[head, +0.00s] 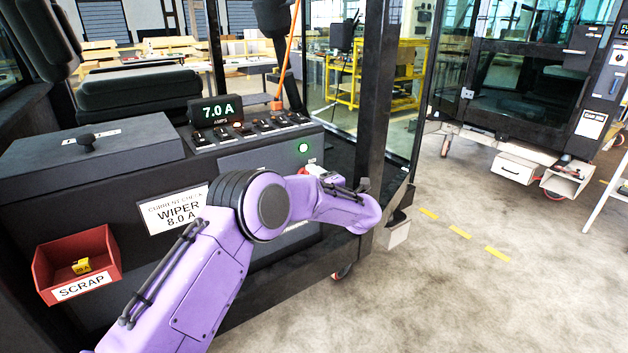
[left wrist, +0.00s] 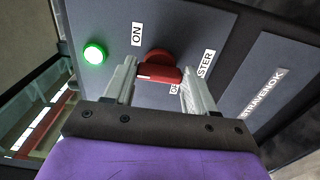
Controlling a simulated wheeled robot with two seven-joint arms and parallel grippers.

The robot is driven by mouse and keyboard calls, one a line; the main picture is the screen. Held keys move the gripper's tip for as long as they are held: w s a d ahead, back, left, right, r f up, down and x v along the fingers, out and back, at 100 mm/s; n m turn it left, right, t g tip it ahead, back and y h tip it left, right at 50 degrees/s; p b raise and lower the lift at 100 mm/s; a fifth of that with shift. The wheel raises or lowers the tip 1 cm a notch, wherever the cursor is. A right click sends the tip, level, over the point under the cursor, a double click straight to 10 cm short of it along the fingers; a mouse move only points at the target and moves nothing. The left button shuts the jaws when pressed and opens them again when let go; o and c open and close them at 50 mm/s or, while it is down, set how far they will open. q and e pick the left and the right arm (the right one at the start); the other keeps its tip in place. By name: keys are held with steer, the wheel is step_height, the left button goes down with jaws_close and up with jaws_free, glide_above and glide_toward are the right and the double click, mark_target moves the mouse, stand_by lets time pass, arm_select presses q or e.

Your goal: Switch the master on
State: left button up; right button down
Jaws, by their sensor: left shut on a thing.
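The red master switch (left wrist: 160,68) is a rotary knob on a grey panel in the left wrist view. An ON label (left wrist: 137,33) is on one side of it; the OFF and MASTER labels are partly hidden. My left gripper (left wrist: 158,78) has its two fingers on either side of the knob and is shut on it. In the head view the left gripper (head: 318,171) is at the console front, and the knob shows only as a red bit (head: 304,171) beside it. A green lamp (left wrist: 95,53) near the switch is lit, also in the head view (head: 303,147). My right gripper is not in view.
An amps display (head: 216,110) reads 7.0 A above a row of switches (head: 250,131). A red SCRAP bin (head: 75,262) holding a yellow piece (head: 82,266) hangs at the left. A dark cab post (head: 376,100) stands right of the gripper. The floor at right is mostly clear.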

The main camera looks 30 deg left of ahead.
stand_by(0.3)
arm_select(q)
steer(key=o, duration=1)
steer(key=shift+o, duration=0.2)
steer(key=shift+d, duration=0.1)
steer(key=b+v, duration=0.2)
steer(key=v, duration=0.8)
steer(key=shift+d, duration=0.15)
steer(key=shift+s+f, duration=0.1)
